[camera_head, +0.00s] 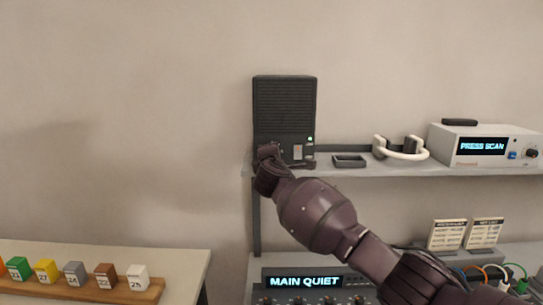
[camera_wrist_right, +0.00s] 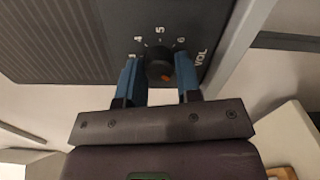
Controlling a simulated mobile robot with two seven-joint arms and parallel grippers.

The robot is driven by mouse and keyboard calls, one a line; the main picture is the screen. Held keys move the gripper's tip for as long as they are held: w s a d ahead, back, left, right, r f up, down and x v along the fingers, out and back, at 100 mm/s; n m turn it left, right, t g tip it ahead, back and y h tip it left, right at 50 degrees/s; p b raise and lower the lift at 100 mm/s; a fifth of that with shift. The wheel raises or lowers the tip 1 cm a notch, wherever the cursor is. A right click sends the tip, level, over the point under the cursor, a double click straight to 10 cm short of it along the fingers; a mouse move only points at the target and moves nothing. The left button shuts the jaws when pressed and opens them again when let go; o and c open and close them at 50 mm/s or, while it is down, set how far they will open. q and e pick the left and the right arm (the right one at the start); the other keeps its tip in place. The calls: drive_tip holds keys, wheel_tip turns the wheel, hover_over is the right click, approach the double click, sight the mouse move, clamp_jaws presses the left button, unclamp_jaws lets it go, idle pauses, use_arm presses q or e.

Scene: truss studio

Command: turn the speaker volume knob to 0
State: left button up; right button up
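The speaker (camera_head: 284,105) is a dark box with a ribbed front, upright at the shelf's left end. My right gripper (camera_head: 268,155) is at its lower left in the head view, hiding the knob there. In the right wrist view the dark round volume knob (camera_wrist_right: 159,66) sits between the two blue fingers of my right gripper (camera_wrist_right: 160,80), with no clear gap on either side. An orange mark shows low on the knob, right of its middle. The numbers 4, 5 and 6 and the word VOL are readable around it. My left gripper is not in view.
The shelf (camera_head: 375,172) also bears a small dark tray (camera_head: 349,161), a white headset (camera_head: 402,153) and a PRESS SCAN unit (camera_head: 486,146). A MAIN QUIET console (camera_head: 305,281) is below. Numbered blocks stand on a wooden board (camera_head: 75,287) at lower left.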

drive_tip(key=o, duration=0.4)
drive_tip(key=shift+s, duration=0.15)
drive_tip(key=shift+s+b, duration=0.95)
drive_tip(key=shift+s, duration=4.35)
